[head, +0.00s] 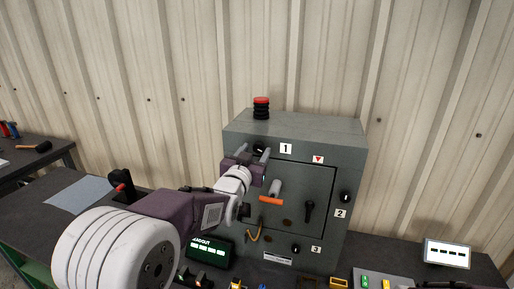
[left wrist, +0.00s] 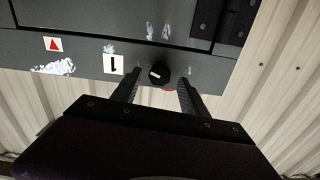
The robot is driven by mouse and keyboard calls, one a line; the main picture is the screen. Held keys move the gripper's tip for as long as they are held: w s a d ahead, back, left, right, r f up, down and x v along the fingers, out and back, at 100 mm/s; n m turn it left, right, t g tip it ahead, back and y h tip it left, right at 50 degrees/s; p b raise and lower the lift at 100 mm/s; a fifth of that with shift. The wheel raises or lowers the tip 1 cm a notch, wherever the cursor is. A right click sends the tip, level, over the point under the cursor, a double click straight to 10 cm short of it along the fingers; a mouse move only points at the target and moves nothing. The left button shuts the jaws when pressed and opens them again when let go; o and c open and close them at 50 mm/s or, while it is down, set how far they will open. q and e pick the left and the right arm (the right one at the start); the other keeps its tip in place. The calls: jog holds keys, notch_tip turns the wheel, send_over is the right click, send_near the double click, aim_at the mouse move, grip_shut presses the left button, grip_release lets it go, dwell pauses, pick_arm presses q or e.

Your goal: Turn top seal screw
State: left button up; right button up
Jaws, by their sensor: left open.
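The top seal screw is a black round knob (head: 260,149) with a light slot mark, on the grey enclosure's (head: 345,156) front near its upper left, beside the label "1" (head: 286,149). In the left wrist view the knob (left wrist: 159,73) lies between the fingers, with the label (left wrist: 113,64) left of it. My left gripper (head: 256,154) is open, its two fingers pointing at the enclosure front. In the left wrist view the fingers (left wrist: 158,92) stand on either side of the knob, with gaps visible. Whether the tips touch the panel I cannot tell. My right gripper is not in view.
The enclosure also has a black handle (head: 309,210), an orange-ended lever (head: 271,199) and knobs by labels "2" (head: 340,213) and "3" (head: 317,249). A red-topped beacon (head: 261,107) stands on top. Small parts and a display (head: 447,253) sit on the bench.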

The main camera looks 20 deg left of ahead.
pick_arm(q)
jog(key=shift+w, duration=0.65)
jog(key=shift+w+d, duration=0.15)
jog(key=shift+w, duration=0.05)
grip_shut()
